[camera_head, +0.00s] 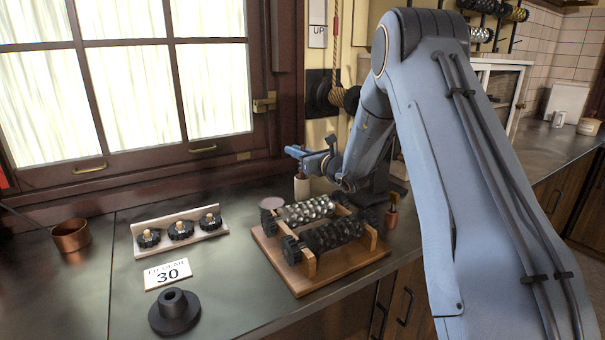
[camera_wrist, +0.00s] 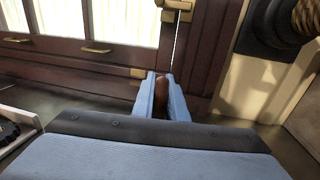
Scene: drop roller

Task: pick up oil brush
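A white cylindrical pot (camera_head: 302,188) stands on the counter below my gripper (camera_head: 303,158). A brown handle, seemingly the oil brush's (camera_wrist: 161,92), is between my two blue fingers (camera_wrist: 162,95) in the wrist view. The fingers flank the handle closely. I cannot tell whether they press on it or leave a small gap. The brush's lower part is hidden, and I see no bristles.
A wooden stand with two rollers (camera_head: 337,234) sits close in front of the pot. A tray with knobbed gears (camera_head: 137,236), a sign reading 30 (camera_head: 167,274), a dark flanged piece (camera_head: 174,313) and a copper pot (camera_head: 71,236) lie left. A small red-handled item (camera_head: 392,213) stands right.

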